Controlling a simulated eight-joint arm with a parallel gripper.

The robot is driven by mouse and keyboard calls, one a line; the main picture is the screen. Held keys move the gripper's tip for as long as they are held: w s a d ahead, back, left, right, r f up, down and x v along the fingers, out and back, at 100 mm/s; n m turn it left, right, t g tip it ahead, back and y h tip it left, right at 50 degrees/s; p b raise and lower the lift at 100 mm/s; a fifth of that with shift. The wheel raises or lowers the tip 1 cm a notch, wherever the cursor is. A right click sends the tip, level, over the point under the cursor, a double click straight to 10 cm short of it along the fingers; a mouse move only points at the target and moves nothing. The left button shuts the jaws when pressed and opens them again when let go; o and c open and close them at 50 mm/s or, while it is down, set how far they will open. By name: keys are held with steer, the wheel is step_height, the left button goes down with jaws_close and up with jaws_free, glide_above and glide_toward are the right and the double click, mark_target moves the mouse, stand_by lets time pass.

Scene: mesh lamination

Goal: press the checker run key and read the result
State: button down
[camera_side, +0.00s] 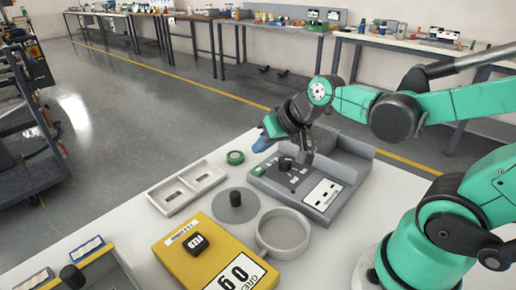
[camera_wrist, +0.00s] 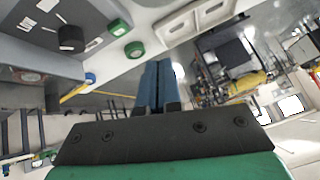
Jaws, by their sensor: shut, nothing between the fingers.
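The checker appears to be the grey device (camera_side: 318,217) on the white table. It has a black knob (camera_side: 285,163), a small green key (camera_side: 257,171) at its left corner and a white label with black marks. In the wrist view the knob (camera_wrist: 70,38) and green key (camera_wrist: 118,28) show at upper left. My gripper (camera_side: 261,145) is raised above the device's far left side, its blue fingers pointing down and left. In the wrist view the fingers (camera_wrist: 158,84) are shut together and empty, apart from the key. I cannot read a result on the device.
A green ring (camera_side: 235,157) lies left of the device. Benches line the far wall.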

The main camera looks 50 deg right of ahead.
steer(key=s+n, duration=0.1)
steer(key=s+a+n, duration=0.1)
steer(key=s+a+r+n, duration=0.1)
steer(key=s, duration=0.1)
steer(key=shift+g+h, duration=0.3)
steer(key=shift+g, duration=0.1)
step_height(320, 180, up, 4)
steer(key=m+g, duration=0.7)
steer(key=m, duration=1.1)
glide_above(258, 170)
steer(key=shift+d+r, duration=0.15)
step_height(258, 170, down, 14)
steer(key=shift+f, duration=0.1)
